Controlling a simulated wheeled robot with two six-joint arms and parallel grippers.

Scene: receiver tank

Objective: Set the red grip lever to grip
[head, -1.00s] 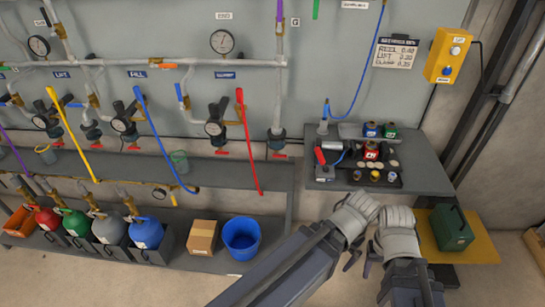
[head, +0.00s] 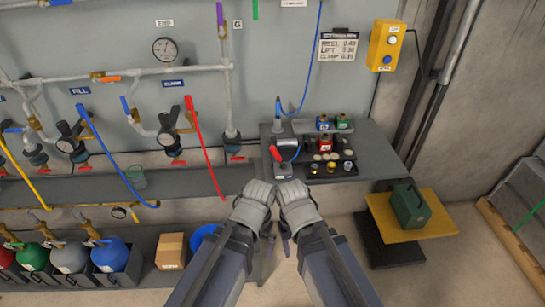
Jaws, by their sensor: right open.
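The red grip lever (head: 275,153) stands tilted on a small grey block (head: 282,173) at the left front of the grey bench (head: 372,152). A blue hose comes down to the fixture behind it. My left gripper (head: 267,243) and my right gripper (head: 287,243) are close together in front of the bench, below the lever in the picture and apart from it. My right gripper is open and empty. My wrists hide much of the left gripper, so its opening is unclear.
Small red, blue and green cans (head: 325,144) and dark stepped holders with discs stand right of the lever. A green case (head: 410,205) sits on a yellow platform (head: 383,218) at right. Red (head: 205,150) and blue hoses hang at left. A blue bucket (head: 203,235) is partly behind my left arm.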

